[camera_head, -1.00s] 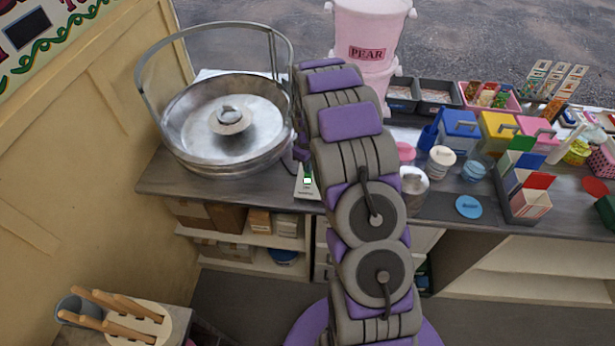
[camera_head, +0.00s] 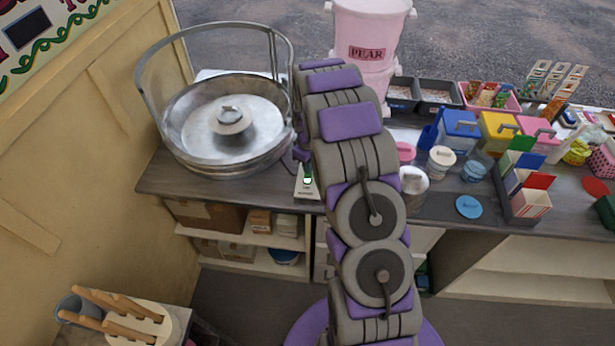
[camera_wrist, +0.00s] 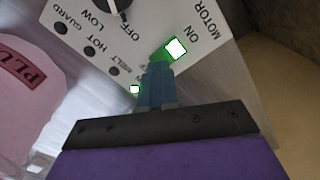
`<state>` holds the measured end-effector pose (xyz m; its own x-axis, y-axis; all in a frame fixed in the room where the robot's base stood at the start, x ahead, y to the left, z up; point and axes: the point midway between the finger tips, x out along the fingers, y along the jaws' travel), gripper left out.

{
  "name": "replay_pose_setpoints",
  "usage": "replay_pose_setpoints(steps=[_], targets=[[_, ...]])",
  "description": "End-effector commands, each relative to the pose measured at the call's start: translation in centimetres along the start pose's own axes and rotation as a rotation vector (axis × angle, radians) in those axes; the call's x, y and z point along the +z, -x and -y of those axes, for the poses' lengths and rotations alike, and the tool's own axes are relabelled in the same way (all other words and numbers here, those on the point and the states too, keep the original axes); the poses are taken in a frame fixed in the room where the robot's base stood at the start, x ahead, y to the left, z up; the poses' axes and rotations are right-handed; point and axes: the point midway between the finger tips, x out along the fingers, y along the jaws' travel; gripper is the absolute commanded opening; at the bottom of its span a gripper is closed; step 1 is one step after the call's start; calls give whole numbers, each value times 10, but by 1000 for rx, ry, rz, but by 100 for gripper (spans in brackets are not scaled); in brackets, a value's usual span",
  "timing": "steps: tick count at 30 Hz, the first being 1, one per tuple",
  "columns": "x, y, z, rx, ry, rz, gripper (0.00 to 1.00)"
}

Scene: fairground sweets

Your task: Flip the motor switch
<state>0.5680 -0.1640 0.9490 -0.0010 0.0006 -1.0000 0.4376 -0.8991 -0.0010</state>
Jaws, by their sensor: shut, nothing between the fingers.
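The motor switch (camera_wrist: 175,48) is a green piece with a bright white face, beside the printed words MOTOR and ON on a pale control panel (camera_wrist: 215,85) in the wrist view. My gripper (camera_wrist: 157,68) is shut and empty, its blue-grey fingertips at the switch's lower-left edge. I cannot tell whether they touch it. The fingers hide part of the panel. In the head view a small white panel (camera_head: 306,192) with a green-edged light shows left of my arm, with the gripper's end just above it and mostly hidden.
A dark knob (camera_wrist: 114,8) marked LOW and OFF and several dark round indicators sit near the switch. A large metal bowl with a hoop frame (camera_head: 140,80) stands left of my arm. A pink PEAR tub (camera_head: 345,25) stands behind it. Sweets boxes crowd the counter's right.

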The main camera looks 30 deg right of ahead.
Motion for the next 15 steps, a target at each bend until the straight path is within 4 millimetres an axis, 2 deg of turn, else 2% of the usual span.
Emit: replay_pose_setpoints(steps=[15], targets=[[0,-7,0,-1,0,1,0]])
